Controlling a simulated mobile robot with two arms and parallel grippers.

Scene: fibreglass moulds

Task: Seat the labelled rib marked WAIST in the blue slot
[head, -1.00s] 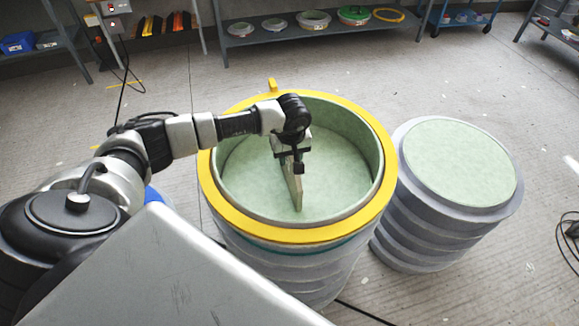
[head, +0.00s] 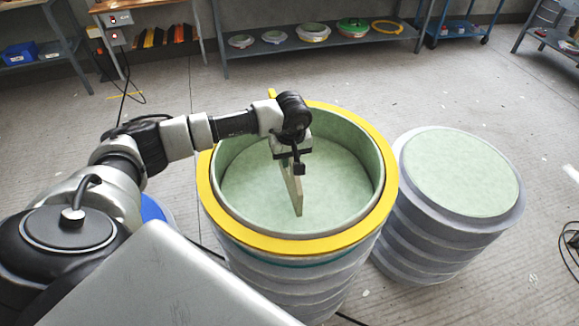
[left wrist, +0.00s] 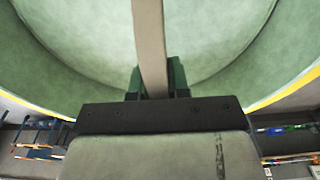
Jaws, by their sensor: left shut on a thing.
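My left gripper (head: 292,152) is shut on a thin, flat, grey-beige rib (head: 292,190) and holds it on edge inside the open mould (head: 213,217). The mould is round, with a pale green inside and a yellow rim ring. In the left wrist view the rib (left wrist: 150,45) runs up from between the dark fingers (left wrist: 152,80) against the green inside. No label can be read on the rib, and no blue slot shows inside the mould. Whether the rib's lower end touches the mould floor, I cannot tell. My right gripper is not in view.
A second grey ribbed drum (head: 425,240) with a pale green top (head: 460,172) stands close at right. A shelf (head: 330,42) with several round pieces is at the back. A blue round thing (head: 153,210) shows behind my arm.

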